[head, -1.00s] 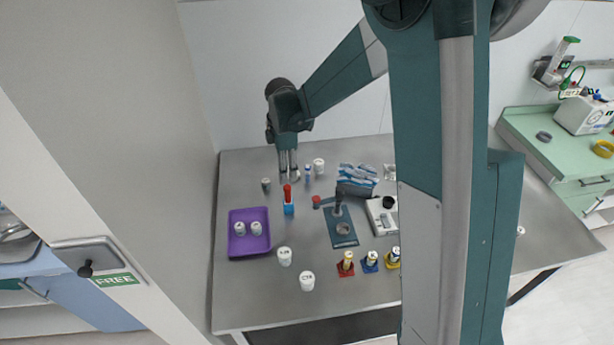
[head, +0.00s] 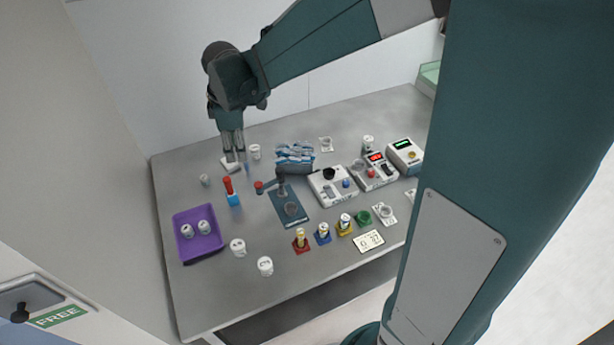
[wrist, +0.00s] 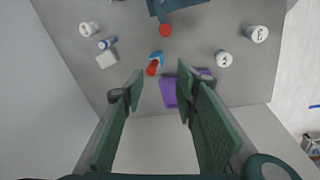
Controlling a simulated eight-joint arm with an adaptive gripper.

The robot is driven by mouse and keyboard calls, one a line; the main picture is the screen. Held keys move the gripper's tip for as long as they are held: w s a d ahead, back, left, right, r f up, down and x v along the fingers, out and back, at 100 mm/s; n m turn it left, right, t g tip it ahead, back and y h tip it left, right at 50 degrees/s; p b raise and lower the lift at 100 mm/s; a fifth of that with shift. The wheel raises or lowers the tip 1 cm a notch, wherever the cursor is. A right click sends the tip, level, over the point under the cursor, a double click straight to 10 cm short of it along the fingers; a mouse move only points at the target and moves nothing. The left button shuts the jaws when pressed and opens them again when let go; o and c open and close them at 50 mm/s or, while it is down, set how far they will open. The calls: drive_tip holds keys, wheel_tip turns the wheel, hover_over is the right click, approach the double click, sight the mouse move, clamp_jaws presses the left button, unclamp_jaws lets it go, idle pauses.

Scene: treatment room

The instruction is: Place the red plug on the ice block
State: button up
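The red plug (head: 228,185) stands upright on a small blue block (head: 233,200) near the left of the table. In the wrist view the red plug (wrist: 152,68) shows in front of the blue block (wrist: 156,56), ahead of the gap between my fingers. A pale whitish block (head: 230,167), possibly the ice block, lies behind the plug; it also shows in the wrist view (wrist: 106,59). My gripper (head: 234,152) points down above the pale block, behind the plug. In the wrist view my gripper (wrist: 158,90) has its fingers wide apart with nothing between them.
A blue-capped vial (wrist: 105,43) and white jar (wrist: 88,28) are beside the pale block. A dark press with a red knob (head: 259,185) stands right of the plug. A purple tray (head: 183,250) holding white jars is in front. Several devices (head: 333,186) stand farther right.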

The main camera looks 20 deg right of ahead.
drive_tip(key=s+d+r+m+t, duration=0.1)
drive_tip(key=s+d+r+m, duration=0.25)
drive_tip(key=s, duration=0.25)
drive_tip(key=s+d+r+m+t, duration=0.1)
drive_tip(key=s+d+r+m, duration=0.2)
drive_tip(key=s+r, duration=0.3)
drive_tip(key=s+d+m+t, duration=0.3)
drive_tip(key=s+m, duration=0.5)
drive_tip(key=s, duration=0.6)
drive_tip(key=shift+s+d+f, duration=0.3)
drive_tip(key=shift+d+f, duration=0.15)
drive_tip(key=shift+d, duration=0.25)
wheel_tip(320, 180, down, 8)
drive_tip(key=b, duration=0.8)
